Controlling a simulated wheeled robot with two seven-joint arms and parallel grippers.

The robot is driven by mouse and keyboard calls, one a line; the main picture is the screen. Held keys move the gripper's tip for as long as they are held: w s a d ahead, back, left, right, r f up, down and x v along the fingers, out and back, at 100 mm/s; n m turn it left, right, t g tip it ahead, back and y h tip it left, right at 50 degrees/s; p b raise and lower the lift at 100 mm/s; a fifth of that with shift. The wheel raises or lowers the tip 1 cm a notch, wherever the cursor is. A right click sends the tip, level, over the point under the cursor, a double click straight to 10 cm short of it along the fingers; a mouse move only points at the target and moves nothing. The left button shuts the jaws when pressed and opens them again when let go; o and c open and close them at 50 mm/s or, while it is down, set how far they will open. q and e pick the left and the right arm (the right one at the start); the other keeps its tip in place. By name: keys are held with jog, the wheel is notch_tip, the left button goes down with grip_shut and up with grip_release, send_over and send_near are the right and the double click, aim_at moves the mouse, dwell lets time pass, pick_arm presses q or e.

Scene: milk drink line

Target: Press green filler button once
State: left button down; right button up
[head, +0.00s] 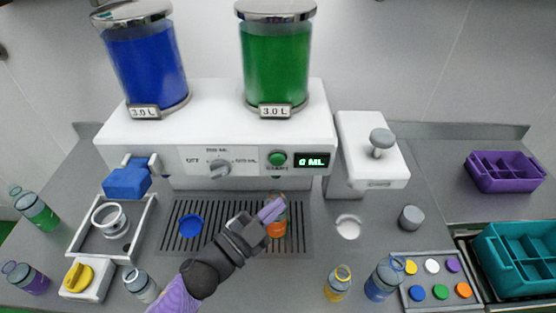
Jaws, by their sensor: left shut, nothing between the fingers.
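The green filler button (278,158) is on the front panel of the white filling machine (225,100), left of a display (312,161) that reads 0 ML. My left gripper (272,209) is shut and empty, below and apart from the button. My right gripper is not in view.
A dial (220,168) sits left of the button, and a blue tank (147,65) is at upper left. A blue cap (190,225) lies on the grate (172,240). Bottles stand along the front; a white press (370,145) and purple crate (478,184) are right.

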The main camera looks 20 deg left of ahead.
aim_at(284, 161)
pick_arm(q)
jog(key=w+a+b, duration=0.2)
jog(key=w, duration=0.5)
jog(key=shift+w, duration=0.3)
jog(key=shift+a, duration=0.1)
dwell(1.6)
jog(key=shift+w+a, duration=0.1)
jog(key=shift+w, duration=0.3)
jog(key=shift+w+a+b, duration=0.15)
jog(key=shift+w+b, duration=0.15)
jog(key=shift+w, duration=0.1)
dwell(0.5)
dwell(0.3)
jog(key=shift+s+d+p, duration=0.25)
jog(key=shift+s+p, duration=0.2)
jog(key=shift+s, duration=0.35)
